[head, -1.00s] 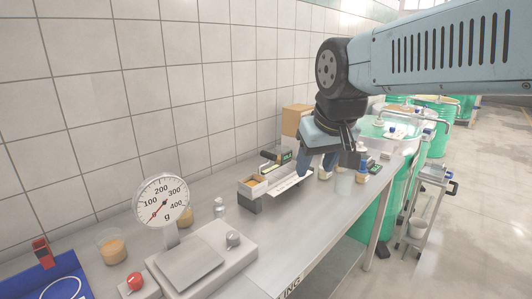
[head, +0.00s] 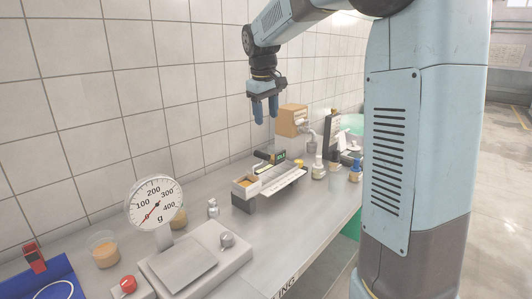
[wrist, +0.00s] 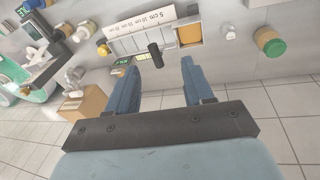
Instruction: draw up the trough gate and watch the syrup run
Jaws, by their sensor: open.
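The trough (head: 284,181) stands on the steel bench, a pale channel with a box of amber syrup (head: 246,183) at its near left end. In the wrist view the trough (wrist: 140,42) shows a centimetre scale, and the syrup (wrist: 189,34) fills the box at its right end. A black upright handle (wrist: 155,54), apparently the gate's, stands by the box; it also shows in the head view (head: 263,156). The gate plate itself is hard to make out. My gripper (head: 265,115) is open and empty, fingers down, above and apart from the trough. Its fingers (wrist: 158,70) flank the handle in the wrist view.
A dial scale (head: 155,204) and a small bottle (head: 213,208) stand left of the trough. A cardboard-coloured box (head: 292,120) and pump bottles (head: 318,168) stand beyond it. The tiled wall (head: 130,70) runs close behind the bench.

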